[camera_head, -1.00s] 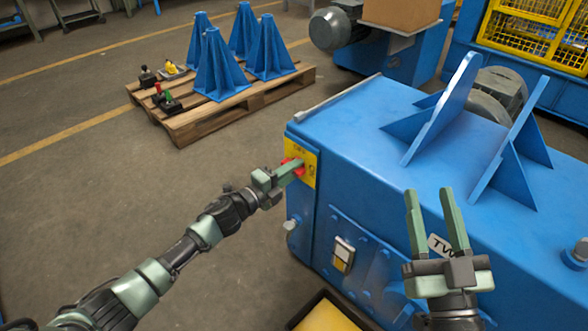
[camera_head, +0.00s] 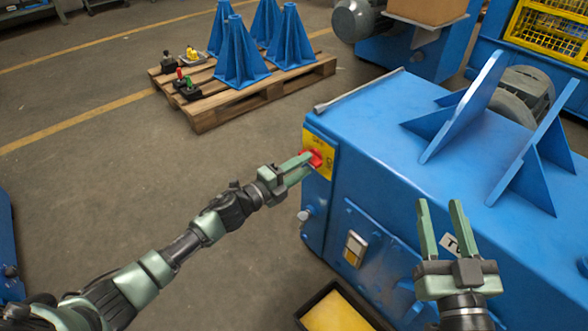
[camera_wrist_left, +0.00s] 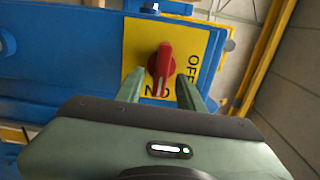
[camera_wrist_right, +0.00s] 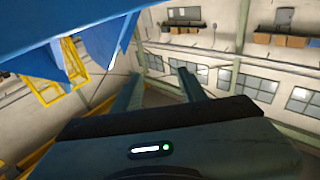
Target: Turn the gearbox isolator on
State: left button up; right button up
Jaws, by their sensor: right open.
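The isolator is a red rotary handle (camera_head: 315,158) on a yellow plate (camera_head: 323,142) at the near left corner of the blue gearbox housing (camera_head: 400,150). In the left wrist view the red handle (camera_wrist_left: 164,65) lies along the picture's vertical, its lower end at the "ON" lettering; "OFF" (camera_wrist_left: 191,72) is to its right. My left gripper (camera_head: 303,166) is in front of the handle. Its fingers (camera_wrist_left: 160,95) are apart, one on each side of the handle's lower end; contact cannot be told. My right gripper (camera_head: 441,205) is open and empty beside the housing, pointing up.
A wooden pallet (camera_head: 205,118) behind carries blue stands (camera_head: 240,60) and small switch boxes (camera_head: 190,88). A yellow-filled black tray (camera_head: 335,312) is on the floor below the housing. A bar (camera_head: 358,90) lies on the housing's edge. Floor at left is clear.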

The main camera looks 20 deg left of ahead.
pick_arm(q)
jog(key=v, duration=0.4)
jog(key=shift+s+a, duration=0.15)
jog(key=shift+s, duration=0.1)
pick_arm(e)
jog(key=f, duration=0.1)
jog(key=f+g, duration=0.2)
jog(key=f, duration=0.1)
jog(key=shift+d+h, duration=0.3)
jog(key=shift+h, duration=0.1)
